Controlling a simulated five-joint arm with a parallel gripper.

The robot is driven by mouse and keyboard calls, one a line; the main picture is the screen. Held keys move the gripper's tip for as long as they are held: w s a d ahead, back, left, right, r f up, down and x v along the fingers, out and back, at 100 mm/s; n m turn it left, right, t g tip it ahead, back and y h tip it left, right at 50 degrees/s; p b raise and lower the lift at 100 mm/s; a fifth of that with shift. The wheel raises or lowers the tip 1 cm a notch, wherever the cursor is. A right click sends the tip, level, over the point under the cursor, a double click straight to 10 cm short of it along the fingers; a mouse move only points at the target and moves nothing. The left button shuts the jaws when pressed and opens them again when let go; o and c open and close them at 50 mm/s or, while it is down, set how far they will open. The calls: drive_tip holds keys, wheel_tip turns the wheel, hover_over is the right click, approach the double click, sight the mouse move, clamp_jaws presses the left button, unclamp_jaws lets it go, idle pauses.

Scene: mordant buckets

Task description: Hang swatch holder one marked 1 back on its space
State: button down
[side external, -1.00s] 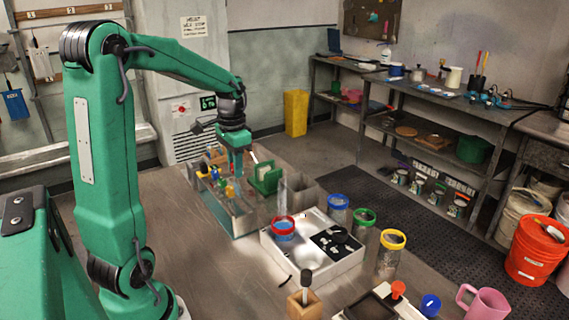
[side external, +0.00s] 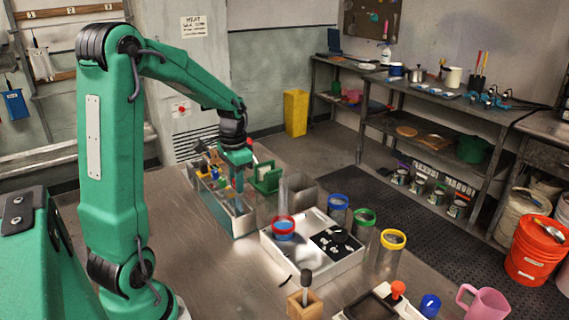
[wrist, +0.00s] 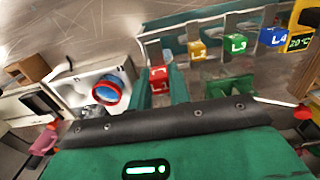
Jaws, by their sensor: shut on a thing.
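The red swatch holder marked 1 (wrist: 158,78) is between the two green fingers of my gripper (wrist: 160,90) in the wrist view. My gripper is shut on it. In the side view my gripper (side external: 238,187) points down over the near end of the long clear tank (side external: 243,228). The yellow holder (wrist: 197,50), green holder (wrist: 236,44) and blue holder (wrist: 272,37) stand in a row along the tank to the right in the wrist view. I cannot tell whether the red holder touches the tank rim; its lower part is hidden.
A white tray (side external: 275,258) with a red-rimmed jar (side external: 283,229) stands close to the tank. A green rack (side external: 266,180) stands behind it. Jars with blue (side external: 338,202), green (side external: 364,216) and yellow rims (side external: 393,240) stand to the right.

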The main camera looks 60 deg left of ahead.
sight(238, 196)
drive_tip(key=shift+f, duration=2.6)
drive_tip(key=c, duration=1.2)
unclamp_jaws()
drive_tip(key=shift+c, duration=0.2)
drive_tip(key=shift+r, duration=0.1)
wheel_tip(238, 196, up, 7)
drive_tip(key=shift+r, duration=0.25)
